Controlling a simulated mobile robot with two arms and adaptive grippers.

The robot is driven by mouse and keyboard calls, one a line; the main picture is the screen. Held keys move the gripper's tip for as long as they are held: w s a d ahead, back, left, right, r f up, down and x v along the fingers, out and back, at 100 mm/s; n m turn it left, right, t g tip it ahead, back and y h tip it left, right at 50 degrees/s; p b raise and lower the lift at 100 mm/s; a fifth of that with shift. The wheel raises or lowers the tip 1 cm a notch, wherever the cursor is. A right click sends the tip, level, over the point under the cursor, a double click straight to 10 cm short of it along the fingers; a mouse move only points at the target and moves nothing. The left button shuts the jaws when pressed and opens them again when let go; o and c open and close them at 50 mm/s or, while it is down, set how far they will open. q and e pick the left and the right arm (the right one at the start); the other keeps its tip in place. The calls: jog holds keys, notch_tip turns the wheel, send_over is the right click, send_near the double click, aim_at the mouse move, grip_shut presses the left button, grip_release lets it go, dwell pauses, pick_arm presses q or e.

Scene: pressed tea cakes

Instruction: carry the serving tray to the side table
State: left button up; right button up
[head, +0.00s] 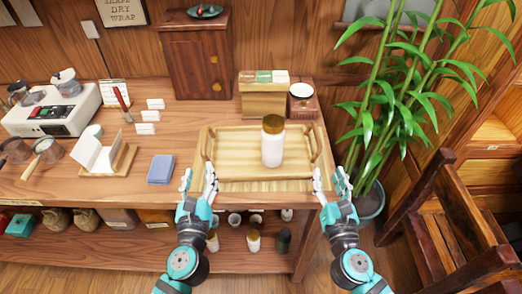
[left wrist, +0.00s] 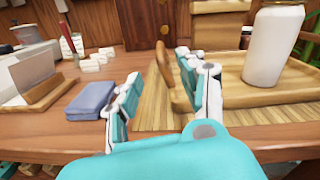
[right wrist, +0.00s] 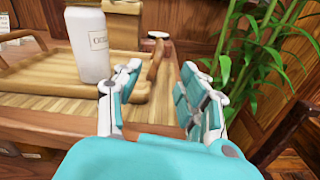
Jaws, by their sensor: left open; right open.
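The wooden serving tray (head: 235,168) lies on the counter, on a wooden slatted mat (head: 262,185). A white bottle with a brown lid (head: 272,146) stands upright on the tray. My left gripper (head: 199,180) is open at the tray's left end; in the left wrist view the tray's left handle (left wrist: 163,72) stands between its fingers, ahead of them. My right gripper (head: 330,180) is open at the tray's right end; in the right wrist view the right handle (right wrist: 155,58) shows beyond its left finger. Contact with either handle cannot be told. I cannot identify a side table.
A blue cloth (head: 161,169) and a card holder (head: 108,160) lie left of the tray. A wooden box (head: 264,98) and a small cabinet (head: 195,58) stand behind it. A potted bamboo (head: 371,203) and a wooden chair (head: 450,225) stand to the right.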

aim_at(206, 129)
pick_arm(q)
jog(key=w, duration=0.9)
jog(key=w+a, duration=0.1)
jog(key=w, duration=0.4)
jog(key=shift+f, duration=0.1)
pick_arm(e)
jog(key=w, duration=0.9)
jog(key=w+a, duration=0.1)
jog(key=w, duration=0.4)
jog(key=shift+f, duration=0.1)
pick_arm(q)
grip_shut()
pick_arm(e)
grip_shut()
